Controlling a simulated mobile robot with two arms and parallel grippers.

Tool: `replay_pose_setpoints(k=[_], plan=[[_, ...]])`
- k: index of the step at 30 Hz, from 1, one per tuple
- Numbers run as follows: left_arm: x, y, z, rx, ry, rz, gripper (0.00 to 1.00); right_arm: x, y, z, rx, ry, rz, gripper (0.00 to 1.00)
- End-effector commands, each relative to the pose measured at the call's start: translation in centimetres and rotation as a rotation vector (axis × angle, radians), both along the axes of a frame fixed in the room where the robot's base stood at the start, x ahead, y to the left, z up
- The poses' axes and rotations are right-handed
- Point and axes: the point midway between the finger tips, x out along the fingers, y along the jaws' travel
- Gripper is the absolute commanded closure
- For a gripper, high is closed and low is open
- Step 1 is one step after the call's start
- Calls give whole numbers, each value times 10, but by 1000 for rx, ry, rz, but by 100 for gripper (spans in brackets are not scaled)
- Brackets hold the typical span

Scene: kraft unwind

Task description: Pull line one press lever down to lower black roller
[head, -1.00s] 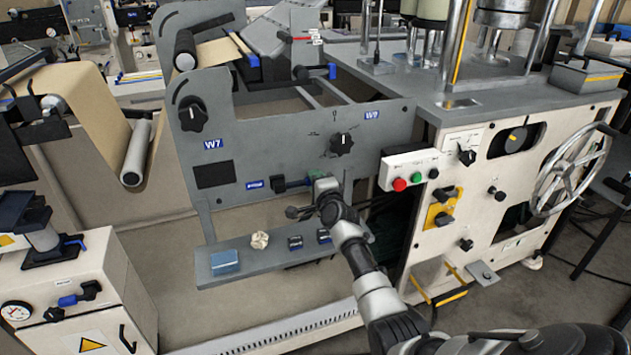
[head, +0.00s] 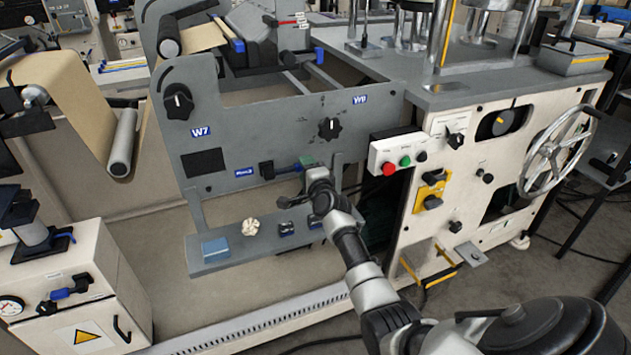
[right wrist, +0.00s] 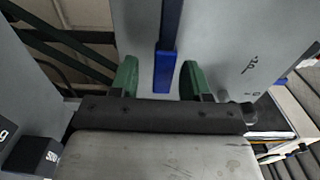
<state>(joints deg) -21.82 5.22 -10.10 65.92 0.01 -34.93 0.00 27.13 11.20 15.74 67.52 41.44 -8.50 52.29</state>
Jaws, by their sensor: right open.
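The press lever (head: 282,169) is a dark arm with a blue grip, sticking out to the right from the grey side plate beside a small blue label. Its bright blue grip (right wrist: 165,72) shows in the right wrist view. My right gripper (head: 307,162) is at the lever's end. In the right wrist view the green fingers of my right gripper (right wrist: 160,82) are open on both sides of the blue grip, with gaps. A black roller (head: 169,38) shows at the upper left of the plate. My left gripper is out of view.
A button box (head: 397,152) with red and green buttons is right of my gripper. A handwheel (head: 560,150) stands farther right. Black knobs stick out from the plate.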

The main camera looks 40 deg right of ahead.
Motion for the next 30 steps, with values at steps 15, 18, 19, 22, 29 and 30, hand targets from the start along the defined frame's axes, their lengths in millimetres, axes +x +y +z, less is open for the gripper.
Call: replay_pose_setpoints(k=[15, 18, 19, 22, 29, 30], plan=[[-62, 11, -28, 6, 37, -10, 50, -83, 20, 0, 2, 1, 0, 53], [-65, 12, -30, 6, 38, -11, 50, -90, 21, 0, 2, 1, 0, 53], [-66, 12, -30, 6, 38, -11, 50, -91, 21, 0, 3, 1, -1, 53], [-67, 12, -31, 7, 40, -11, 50, -92, 22, 0, 4, 2, 0, 53], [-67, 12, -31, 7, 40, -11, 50, -92, 22, 0, 3, 1, 0, 53], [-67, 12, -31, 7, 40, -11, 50, -92, 22, 0, 3, 1, 0, 53]])
